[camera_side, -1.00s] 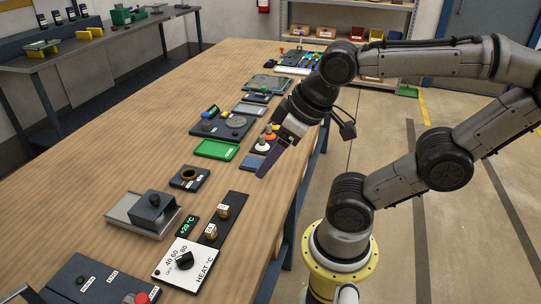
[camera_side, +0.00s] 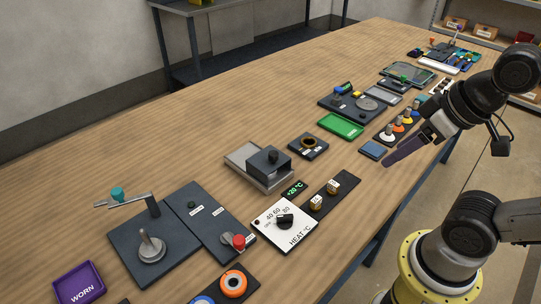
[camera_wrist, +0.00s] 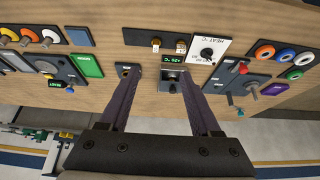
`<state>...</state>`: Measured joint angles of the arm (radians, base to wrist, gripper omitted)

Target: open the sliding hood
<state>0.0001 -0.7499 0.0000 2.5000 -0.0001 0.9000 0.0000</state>
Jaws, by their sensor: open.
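The sliding hood (camera_side: 270,160) is a dark grey box with a round black knob on top. It sits over the right part of a pale metal base (camera_side: 242,154), whose left part is bare. In the wrist view the hood (camera_wrist: 172,77) shows beyond and between my fingers, nearer the right one. My gripper (camera_side: 386,164) is above the table's right edge, to the right of the hood and well apart from it. Its two long dark purple fingers are spread and empty in the wrist view (camera_wrist: 159,72).
A dark block with a round opening (camera_side: 308,145) stands right of the hood. A white heat dial panel (camera_side: 285,224) and a panel with two brass knobs (camera_side: 326,196) lie in front. A lever panel (camera_side: 152,244) is at lower left. Bare wood lies behind the hood.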

